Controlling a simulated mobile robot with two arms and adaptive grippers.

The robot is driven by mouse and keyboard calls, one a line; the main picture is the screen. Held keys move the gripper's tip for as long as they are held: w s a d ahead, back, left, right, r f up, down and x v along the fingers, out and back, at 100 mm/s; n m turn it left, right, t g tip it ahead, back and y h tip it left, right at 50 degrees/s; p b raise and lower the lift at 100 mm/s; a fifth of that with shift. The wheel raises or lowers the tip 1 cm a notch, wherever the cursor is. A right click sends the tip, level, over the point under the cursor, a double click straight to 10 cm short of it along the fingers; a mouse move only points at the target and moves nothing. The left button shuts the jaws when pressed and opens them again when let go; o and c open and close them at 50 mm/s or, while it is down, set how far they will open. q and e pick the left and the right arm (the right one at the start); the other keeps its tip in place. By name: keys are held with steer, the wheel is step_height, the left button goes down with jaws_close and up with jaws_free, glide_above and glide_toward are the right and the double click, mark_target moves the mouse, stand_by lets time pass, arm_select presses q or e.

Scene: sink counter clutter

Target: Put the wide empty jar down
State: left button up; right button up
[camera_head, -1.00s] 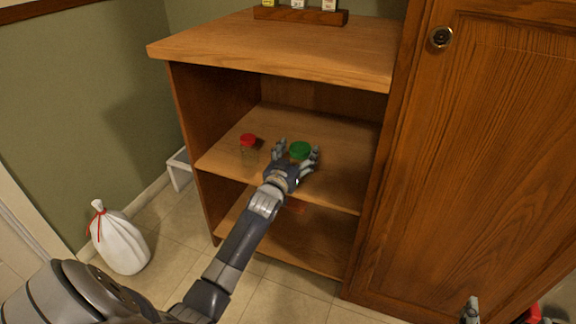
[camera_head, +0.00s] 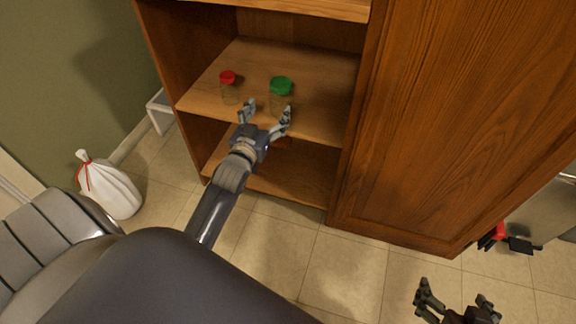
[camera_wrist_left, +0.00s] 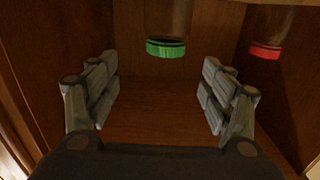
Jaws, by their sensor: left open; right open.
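The wide, clear jar with a green lid (camera_head: 281,86) stands upright on the middle shelf (camera_head: 318,119) of the wooden cabinet. It looks empty. My left gripper (camera_head: 267,111) is open in front of the jar, its fingers apart from it. In the left wrist view the green lid (camera_wrist_left: 165,48) shows beyond and between the open fingers (camera_wrist_left: 160,62), with the glass above it in the picture. My right gripper (camera_head: 457,294) is open and empty at the lower right, over the floor.
A narrower jar with a red lid (camera_head: 227,77) stands left of the green-lidded jar; it also shows in the left wrist view (camera_wrist_left: 265,51). A closed wooden door (camera_head: 455,110) is at the right. A white tied bag (camera_head: 108,188) sits on the floor at left.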

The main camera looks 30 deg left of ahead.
arm_select(q)
steer(key=s+d+f+m+g+h, duration=0.2)
steer(key=s+d+f+g, duration=0.1)
steer(key=s+d, duration=0.7)
steer(key=s+d+f+m+g+h, duration=0.3)
steer(key=s+d+g, duration=0.2)
steer(key=s+d, duration=0.5)
steer(key=shift+d+h, duration=0.3)
steer(key=shift+d, duration=0.5)
